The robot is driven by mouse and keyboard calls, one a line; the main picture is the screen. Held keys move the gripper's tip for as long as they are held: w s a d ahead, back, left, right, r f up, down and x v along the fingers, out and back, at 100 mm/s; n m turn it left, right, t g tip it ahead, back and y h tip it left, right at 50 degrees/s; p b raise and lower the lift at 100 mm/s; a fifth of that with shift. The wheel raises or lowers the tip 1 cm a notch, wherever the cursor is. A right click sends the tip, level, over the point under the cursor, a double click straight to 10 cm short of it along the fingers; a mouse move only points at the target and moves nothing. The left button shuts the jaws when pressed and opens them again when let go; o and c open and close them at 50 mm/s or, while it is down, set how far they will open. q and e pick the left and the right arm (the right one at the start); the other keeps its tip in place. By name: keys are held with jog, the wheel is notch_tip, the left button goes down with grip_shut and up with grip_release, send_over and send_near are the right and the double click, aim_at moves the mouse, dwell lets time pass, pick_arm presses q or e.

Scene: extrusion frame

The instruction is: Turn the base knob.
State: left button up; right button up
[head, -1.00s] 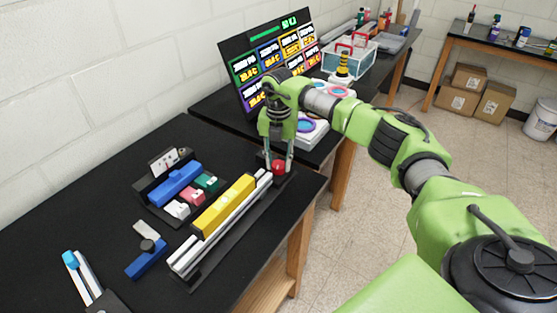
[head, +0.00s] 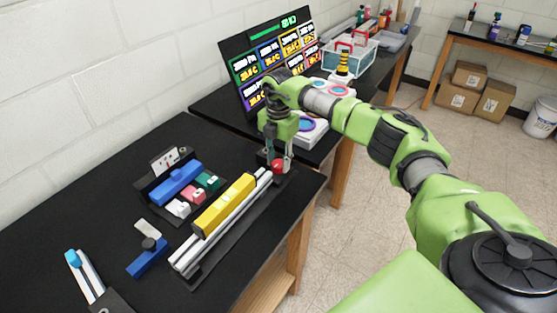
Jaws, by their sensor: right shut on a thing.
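The base knob (head: 279,166) is a small red knob at the far end of the extrusion frame. The frame has silver rails (head: 222,229) with a yellow block (head: 224,204) on top, on a black table. My right gripper (head: 277,160) points down at the knob, its two fingers on either side of it, and is shut on it. The fingers and the gripper's body hide part of the knob. I cannot tell how far the knob is turned. My left gripper does not show.
Left of the rails, a black holder carries a blue block (head: 176,184) and small white, pink and green pieces. A blue piece with a black knob (head: 147,258) lies nearer. A dark display board (head: 270,60) and a clear bin (head: 345,58) stand behind.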

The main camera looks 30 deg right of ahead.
aim_at(279, 163)
jog(key=shift+w+r, duration=0.1)
jog(key=o, duration=1.1)
jog(key=shift+c, duration=0.2)
notch_tip(279, 163, up, 12)
jog(key=shift+f, duration=0.1)
